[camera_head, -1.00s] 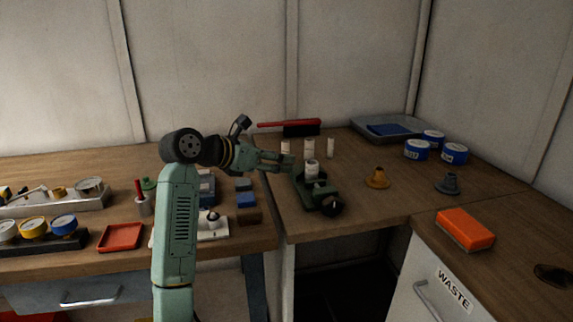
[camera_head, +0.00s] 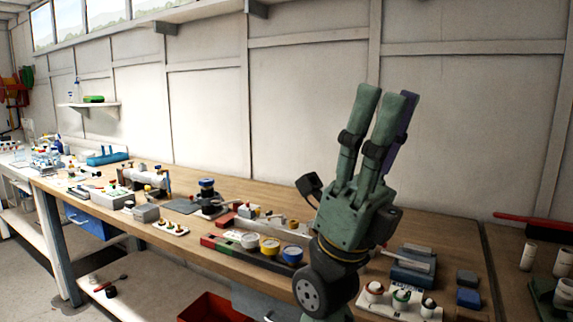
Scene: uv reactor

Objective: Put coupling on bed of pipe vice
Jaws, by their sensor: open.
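The green pipe vice (camera_head: 541,296) stands at the far right edge of the view, partly cut off by the frame. A short white cylinder, which looks like the coupling (camera_head: 565,291), is at the vice, also cut off at the edge. I cannot tell exactly how it rests on the bed. My gripper (camera_head: 385,97) is raised in front of the camera, well left of the vice. Its green fingers point up, open, with nothing seen between them.
Two more white cylinders (camera_head: 529,256) stand behind the vice, with a red-handled brush (camera_head: 535,219) beyond. Blue blocks (camera_head: 468,298) and a white block with knobs (camera_head: 399,303) lie nearer my arm. Tins (camera_head: 270,246) and fittings line the long bench to the left.

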